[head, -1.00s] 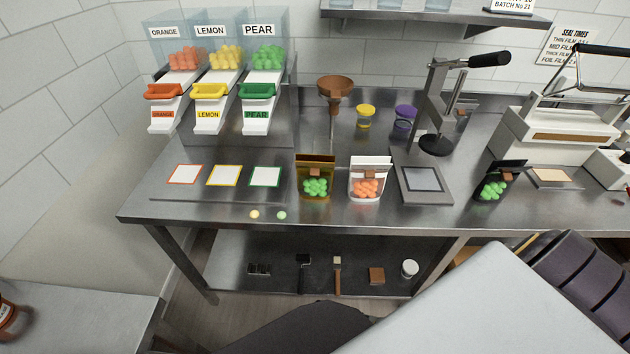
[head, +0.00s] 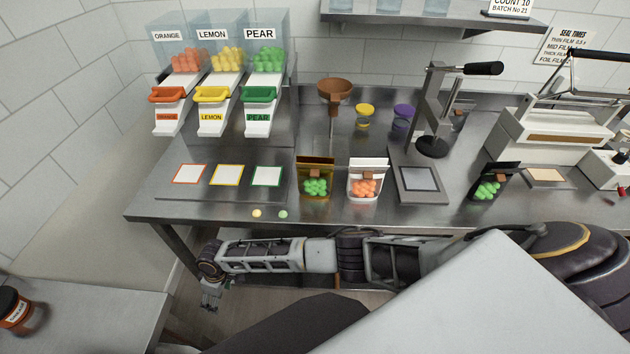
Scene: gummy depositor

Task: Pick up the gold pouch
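The gold pouch (head: 303,183) stands upright on the steel worktable, with green gummies showing in its front and a brown patch above them. My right arm comes in from the right and stretches left, in front of and below the table's front edge. My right gripper (head: 210,303) is at its far end, at the lower left, well away from the pouch and pointing down. Its fingers are too small to tell open from shut. No gummy pouch shows at it. My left gripper is not in view.
A white pouch (head: 354,188) with orange gummies stands close right of the gold one, then a grey scale (head: 425,195) and a black pouch (head: 503,175). Two small gummies lie near the table's front edge (head: 330,216). Three coloured cards (head: 227,175) lie to the left.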

